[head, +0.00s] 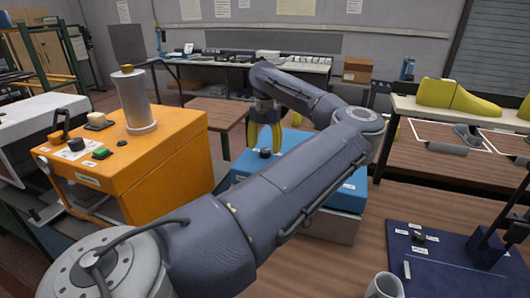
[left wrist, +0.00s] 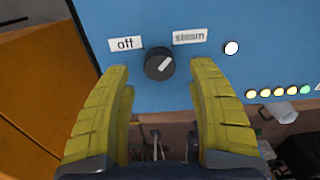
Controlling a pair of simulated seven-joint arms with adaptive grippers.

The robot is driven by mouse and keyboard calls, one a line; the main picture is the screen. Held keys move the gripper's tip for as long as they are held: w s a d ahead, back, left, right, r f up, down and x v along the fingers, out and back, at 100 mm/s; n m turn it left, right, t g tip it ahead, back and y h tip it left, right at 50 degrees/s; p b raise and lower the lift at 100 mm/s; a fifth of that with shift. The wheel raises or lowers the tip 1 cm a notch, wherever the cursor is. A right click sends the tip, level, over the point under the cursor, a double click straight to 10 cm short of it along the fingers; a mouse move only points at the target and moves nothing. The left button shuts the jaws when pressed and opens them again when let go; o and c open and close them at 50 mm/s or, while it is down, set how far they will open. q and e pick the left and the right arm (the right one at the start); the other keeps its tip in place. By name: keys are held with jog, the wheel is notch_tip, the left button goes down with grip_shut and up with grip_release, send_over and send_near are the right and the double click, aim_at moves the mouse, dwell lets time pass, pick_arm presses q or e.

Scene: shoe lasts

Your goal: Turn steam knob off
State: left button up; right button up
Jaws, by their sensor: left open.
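The steam knob is a small black round knob (head: 265,153) on the blue box (head: 240,166), beside the orange machine. In the left wrist view the knob (left wrist: 154,70) sits between the "off" label (left wrist: 126,43) at left and the "steam" label (left wrist: 190,36) at right. Its white pointer line slants up and right, toward "steam". My left gripper (head: 264,146) has two yellow fingers pointing down over the knob. In the left wrist view the gripper (left wrist: 160,78) is open, with the knob between and just beyond the fingertips, seemingly untouched. My right gripper is not in view.
The orange machine (head: 165,165) with a metal cylinder (head: 134,100) stands close at left. A white button (left wrist: 232,48) and several small lights are on the blue box. A dark blue panel (head: 440,265) and a mug (head: 385,286) are at lower right.

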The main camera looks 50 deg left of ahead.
aim_at(265, 151)
pick_arm(q)
jog(key=shift+f, duration=1.5)
jog(key=shift+c, duration=0.2)
jog(key=c, duration=1.2)
